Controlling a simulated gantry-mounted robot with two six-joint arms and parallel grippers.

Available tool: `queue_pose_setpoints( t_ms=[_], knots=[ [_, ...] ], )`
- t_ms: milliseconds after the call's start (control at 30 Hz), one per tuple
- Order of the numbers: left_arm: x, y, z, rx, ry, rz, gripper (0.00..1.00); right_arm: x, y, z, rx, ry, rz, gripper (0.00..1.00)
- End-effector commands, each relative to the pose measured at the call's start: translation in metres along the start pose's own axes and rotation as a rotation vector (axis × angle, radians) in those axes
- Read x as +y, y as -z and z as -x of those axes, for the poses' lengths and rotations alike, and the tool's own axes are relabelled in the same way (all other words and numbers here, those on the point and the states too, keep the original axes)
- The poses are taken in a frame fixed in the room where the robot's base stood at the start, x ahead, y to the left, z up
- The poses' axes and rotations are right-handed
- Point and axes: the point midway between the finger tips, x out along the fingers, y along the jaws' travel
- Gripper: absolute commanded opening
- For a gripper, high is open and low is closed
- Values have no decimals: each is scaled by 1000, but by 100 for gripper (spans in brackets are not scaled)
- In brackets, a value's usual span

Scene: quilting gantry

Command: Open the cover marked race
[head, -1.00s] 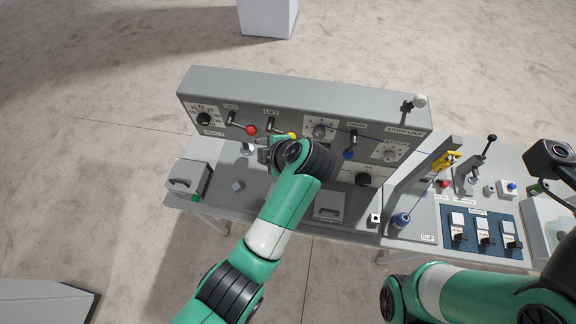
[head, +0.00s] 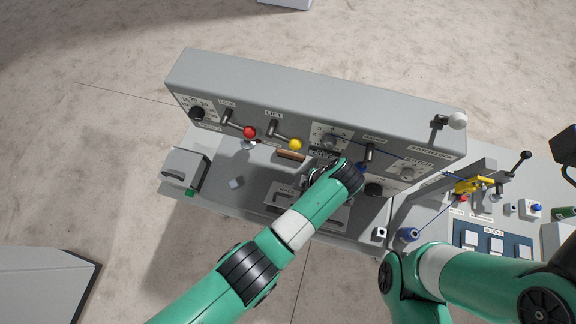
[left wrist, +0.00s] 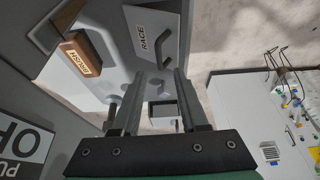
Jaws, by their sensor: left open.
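The grey cover marked RACE (head: 283,194) lies on the machine's bed in the head view, partly hidden by my left arm. It looks shut. In the left wrist view the cover (left wrist: 147,22) shows its RACE label and a dark bar handle (left wrist: 186,50) along its right side. My left gripper (left wrist: 158,72) is open and empty, its two fingers pointing toward the cover and apart from the handle as seen. In the head view this gripper (head: 318,172) is mostly hidden behind its own wrist. My right arm shows at lower right, but its fingers do not.
A wooden labelled block (left wrist: 88,54) is left of the cover in the wrist view. The upright panel behind has a red knob (head: 249,132), a yellow knob (head: 295,144) and dials. A grey handled box (head: 183,170) stands at left. A blue spool (head: 408,235) stands at right.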

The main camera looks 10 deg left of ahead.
Motion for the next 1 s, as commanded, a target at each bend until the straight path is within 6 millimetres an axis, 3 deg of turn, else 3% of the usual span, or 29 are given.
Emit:
queue_pose_setpoints(
  t_ms=[100, 233, 600, 633, 867, 1000],
  knots=[
    [-1, 0, -29, 2, 4, 1, 44, 0, -5, 5, 0, 0, 0, 0],
    [0, 0, -50, 1, 2, 0, 44, 0, -8, 8, 0, 0, 0, 0],
    [0, 0, -60, 0, 0, 1, 44, 0, -9, 9, 0, 0, 0, 0],
    [0, 0, -60, 0, 0, 1, 42, 0, -9, 9, 0, 0, 0, 0],
    [0, 0, -60, 0, -1, 1, 0, 0, -9, 9, 0, 0, 0, 0],
    [0, 0, -59, 0, -1, 1, 0, 0, -9, 9, 0, 0, 0, 0]
  ],
)
